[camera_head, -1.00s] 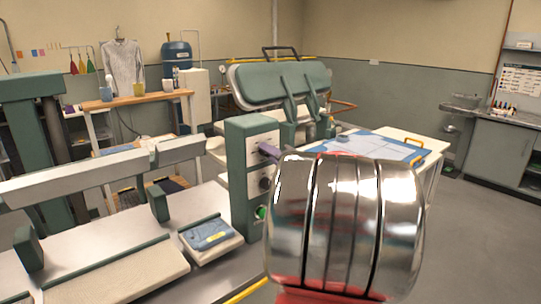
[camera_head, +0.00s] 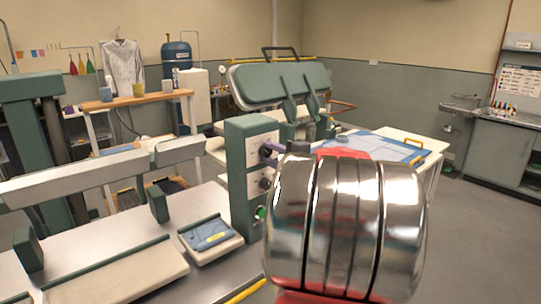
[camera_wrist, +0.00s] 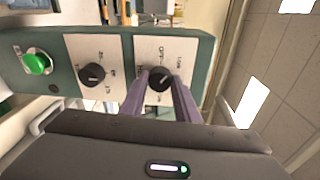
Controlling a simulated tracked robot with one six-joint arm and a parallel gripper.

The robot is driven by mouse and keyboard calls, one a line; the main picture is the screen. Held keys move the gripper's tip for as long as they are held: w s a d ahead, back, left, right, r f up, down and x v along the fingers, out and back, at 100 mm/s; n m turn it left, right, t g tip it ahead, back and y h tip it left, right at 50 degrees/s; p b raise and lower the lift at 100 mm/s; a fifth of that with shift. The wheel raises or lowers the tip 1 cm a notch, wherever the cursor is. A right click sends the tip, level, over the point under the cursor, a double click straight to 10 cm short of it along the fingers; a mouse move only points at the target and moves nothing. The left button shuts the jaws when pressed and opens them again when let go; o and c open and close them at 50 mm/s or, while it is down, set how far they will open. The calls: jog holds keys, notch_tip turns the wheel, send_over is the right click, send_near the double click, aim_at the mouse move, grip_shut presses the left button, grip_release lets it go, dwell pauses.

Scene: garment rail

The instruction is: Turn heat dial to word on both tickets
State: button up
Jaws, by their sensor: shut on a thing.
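The green control box (camera_head: 238,180) stands at the middle of the head view, with dials on its pale front plate. In the wrist view my gripper (camera_wrist: 160,84) is shut on the upper dial (camera_wrist: 159,79), a black knob with printed words around it. In the head view my purple fingers (camera_head: 270,150) reach the box's upper plate; the gripped dial is hidden there. I cannot make out any tickets surely.
A green button (camera_wrist: 37,63) is on the same box, lit green. A blue garment (camera_head: 370,145) lies on the white table behind. Open floor is at right.

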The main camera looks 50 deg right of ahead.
jog(key=m, duration=0.4)
jog(key=shift+d+f+y, duration=0.1)
jog(key=shift+f+y, duration=0.1)
jog(key=shift+y, duration=0.2)
jog(key=m, duration=0.3)
jog(key=shift+m+y, duration=0.3)
jog(key=m, duration=0.3)
jog(key=shift+d+f+y, duration=0.1)
jog(key=shift+y, duration=0.2)
jog(key=shift+m, duration=1.8)
jog(key=o, duration=1)
jog(key=shift+o, duration=0.2)
jog(key=shift+r, duration=0.2)
